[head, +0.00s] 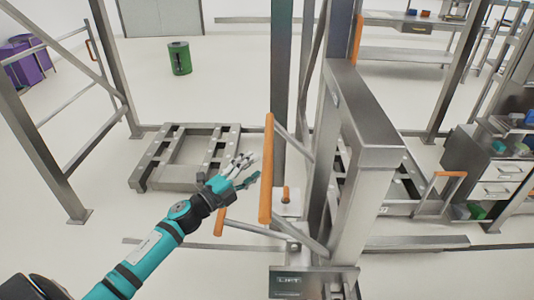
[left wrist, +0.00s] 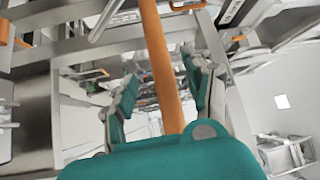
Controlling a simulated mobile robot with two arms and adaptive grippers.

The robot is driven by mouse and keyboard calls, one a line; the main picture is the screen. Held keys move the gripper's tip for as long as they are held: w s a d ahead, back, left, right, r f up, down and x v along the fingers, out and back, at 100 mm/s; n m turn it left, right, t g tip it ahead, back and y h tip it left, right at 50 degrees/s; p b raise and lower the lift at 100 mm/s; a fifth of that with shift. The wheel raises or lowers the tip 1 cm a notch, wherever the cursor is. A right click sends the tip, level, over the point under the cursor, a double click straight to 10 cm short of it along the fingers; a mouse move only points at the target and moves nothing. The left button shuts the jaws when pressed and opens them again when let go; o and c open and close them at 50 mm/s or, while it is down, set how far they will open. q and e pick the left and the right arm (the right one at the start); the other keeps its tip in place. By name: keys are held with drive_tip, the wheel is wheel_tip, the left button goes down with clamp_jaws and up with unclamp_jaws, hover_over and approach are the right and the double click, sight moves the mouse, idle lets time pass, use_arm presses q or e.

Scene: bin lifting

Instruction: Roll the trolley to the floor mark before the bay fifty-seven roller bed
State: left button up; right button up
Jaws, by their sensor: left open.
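The trolley (head: 375,125) looks like a tall grey metal frame with a panel reading LIFT at its foot. An upright orange handle (head: 266,175) stands at its left side. My left gripper (head: 247,170) is open just left of this handle in the head view. In the left wrist view the orange handle (left wrist: 160,65) runs between the open fingers of my left gripper (left wrist: 163,80); contact cannot be told. A low metal bed (head: 165,160) lies on the floor to the left; I cannot tell whether it is bay fifty-seven's. No floor mark is clearly recognizable. My right gripper is out of view.
Metal posts (head: 280,80) rise close behind the handle. A green bin (head: 179,58) and purple containers (head: 25,60) stand farther back at left. A drawer cabinet (head: 490,165) stands at right. The pale floor at front left is clear apart from my arm.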

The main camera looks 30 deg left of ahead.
sight(267, 157)
use_arm(q)
drive_tip(key=x, duration=0.6)
drive_tip(key=shift+w+p, duration=0.15)
drive_tip(key=shift+p, duration=0.2)
drive_tip(key=shift+c, duration=0.2)
drive_tip(key=shift+f, duration=0.1)
clamp_jaws()
